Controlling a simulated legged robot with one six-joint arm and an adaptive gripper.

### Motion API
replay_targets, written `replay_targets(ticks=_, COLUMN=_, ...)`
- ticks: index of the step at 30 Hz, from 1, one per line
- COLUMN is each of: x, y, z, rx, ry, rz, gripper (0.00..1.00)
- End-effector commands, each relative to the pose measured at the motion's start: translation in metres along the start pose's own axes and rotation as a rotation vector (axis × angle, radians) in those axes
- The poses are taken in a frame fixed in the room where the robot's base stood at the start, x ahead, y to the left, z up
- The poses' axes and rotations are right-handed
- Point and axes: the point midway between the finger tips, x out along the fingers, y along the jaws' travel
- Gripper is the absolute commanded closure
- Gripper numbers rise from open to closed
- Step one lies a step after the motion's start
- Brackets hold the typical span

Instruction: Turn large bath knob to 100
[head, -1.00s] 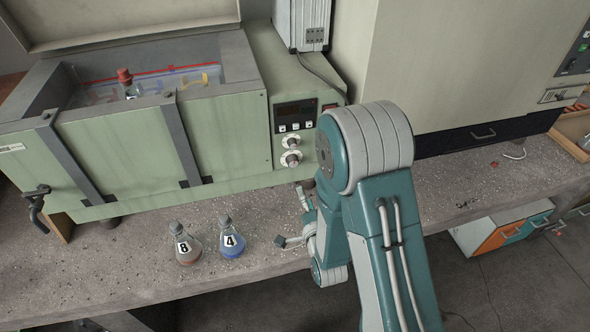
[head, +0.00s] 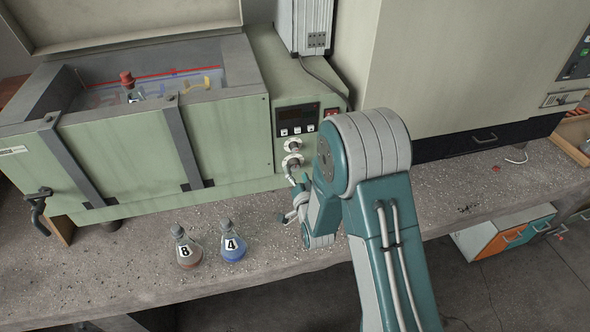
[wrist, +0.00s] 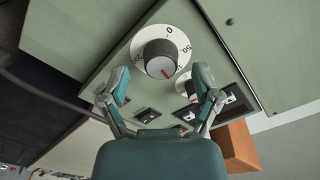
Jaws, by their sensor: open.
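The large bath knob (wrist: 158,57) is black with a grey cap and a red pointer line, on a white dial. The dial shows 0 and 50; the pointer line is on the side away from the 0. In the head view the large knob (head: 292,161) is the lower of two on the green bath's control panel. My gripper (wrist: 162,76) is open, with one finger on either side in front of the large knob; contact cannot be told. In the head view my gripper (head: 290,198) is partly hidden by my arm.
A smaller knob (wrist: 188,86) sits close to the large one, near the right finger. The display panel (head: 297,118) is above the knobs. Flask 8 (head: 187,250) and flask 4 (head: 233,246) stand on the concrete bench (head: 140,270), left of my gripper.

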Motion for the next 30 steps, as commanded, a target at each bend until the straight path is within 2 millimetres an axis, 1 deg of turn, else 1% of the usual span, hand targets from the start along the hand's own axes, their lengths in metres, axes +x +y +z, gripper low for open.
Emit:
replay_targets(ticks=2, x=0.009, y=0.000, z=0.000, rx=0.000, ry=0.001, rz=0.000, gripper=0.19)
replay_targets(ticks=5, x=0.014, y=0.000, z=0.000, rx=0.000, ry=0.000, rz=0.000, gripper=0.19)
replay_targets(ticks=13, x=0.016, y=0.000, z=0.000, rx=0.000, ry=0.000, rz=0.000, gripper=0.19)
replay_targets(ticks=14, x=0.016, y=0.000, z=0.000, rx=0.000, ry=0.000, rz=0.000, gripper=0.28)
replay_targets(ticks=15, x=0.016, y=0.000, z=0.000, rx=0.000, ry=0.000, rz=0.000, gripper=0.46)
replay_targets(ticks=17, x=0.016, y=0.000, z=0.000, rx=0.000, ry=0.000, rz=0.000, gripper=0.73)
replay_targets(ticks=18, x=0.016, y=0.000, z=0.000, rx=0.001, ry=0.000, rz=0.000, gripper=0.91)
replay_targets(ticks=19, x=0.016, y=0.000, z=0.000, rx=0.001, ry=0.000, rz=0.001, gripper=1.00)
replay_targets(ticks=25, x=0.016, y=0.001, z=0.000, rx=-0.007, ry=0.000, rz=0.001, gripper=1.00)
replay_targets(ticks=30, x=0.017, y=0.001, z=0.000, rx=-0.102, ry=0.000, rz=0.002, gripper=1.00)
